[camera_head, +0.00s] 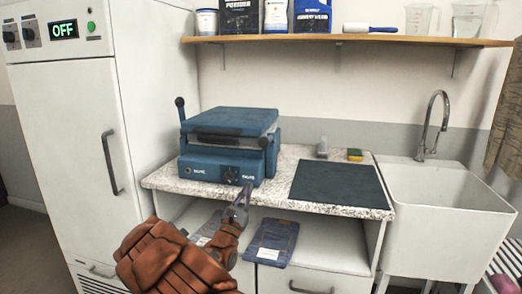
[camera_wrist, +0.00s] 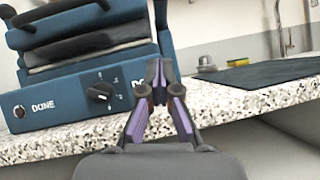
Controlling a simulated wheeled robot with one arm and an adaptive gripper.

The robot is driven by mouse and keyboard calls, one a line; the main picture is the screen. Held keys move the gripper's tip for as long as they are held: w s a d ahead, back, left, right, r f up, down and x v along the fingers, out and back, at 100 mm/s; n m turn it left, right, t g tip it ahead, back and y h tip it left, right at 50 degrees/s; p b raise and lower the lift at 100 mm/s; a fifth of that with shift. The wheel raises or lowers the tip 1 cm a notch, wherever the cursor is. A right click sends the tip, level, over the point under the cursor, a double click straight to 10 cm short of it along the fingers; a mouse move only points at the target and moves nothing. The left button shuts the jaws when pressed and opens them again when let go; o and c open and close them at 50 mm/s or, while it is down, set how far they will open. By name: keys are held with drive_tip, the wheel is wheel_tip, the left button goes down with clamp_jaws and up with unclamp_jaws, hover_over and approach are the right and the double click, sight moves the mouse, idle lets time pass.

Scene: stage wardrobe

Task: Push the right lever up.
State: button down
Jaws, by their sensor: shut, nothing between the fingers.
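A blue press (camera_head: 222,160) with a dark lid handle stands on the speckled counter. A lever with a black ball end (camera_head: 180,102) stands upright at its left side. A black ball end (camera_head: 262,141), apparently the right lever's, shows lower, at the press's right front. The press also fills the left of the wrist view (camera_wrist: 62,112), with a black dial (camera_wrist: 99,96) and a "DONE" label on its front. My gripper (camera_head: 246,188) is shut and empty, in front of the counter edge, below the press's right corner. Its tips (camera_wrist: 158,70) overlap the right label in the wrist view.
A dark mat (camera_head: 338,186) lies right of the press, with a sponge (camera_head: 355,154) and a small grey object (camera_head: 322,147) behind. A sink (camera_head: 445,195) stands at right, a white cabinet (camera_head: 75,150) at left. A shelf (camera_head: 345,40) hangs above. Folded denim (camera_head: 272,242) lies below the counter.

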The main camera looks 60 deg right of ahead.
sight(267, 140)
drive_tip(key=shift+d, duration=0.1)
drive_tip(key=x, duration=0.9)
drive_tip(key=shift+d+r, duration=0.2)
drive_tip(key=shift+s+d+r+p, duration=0.1)
drive_tip(key=shift+d+r+p, duration=0.15)
drive_tip(key=shift+r, duration=0.8)
drive_tip(key=shift+s+d+r+p, duration=0.1)
drive_tip(key=shift+d+r, duration=0.25)
drive_tip(key=shift+r, duration=0.65)
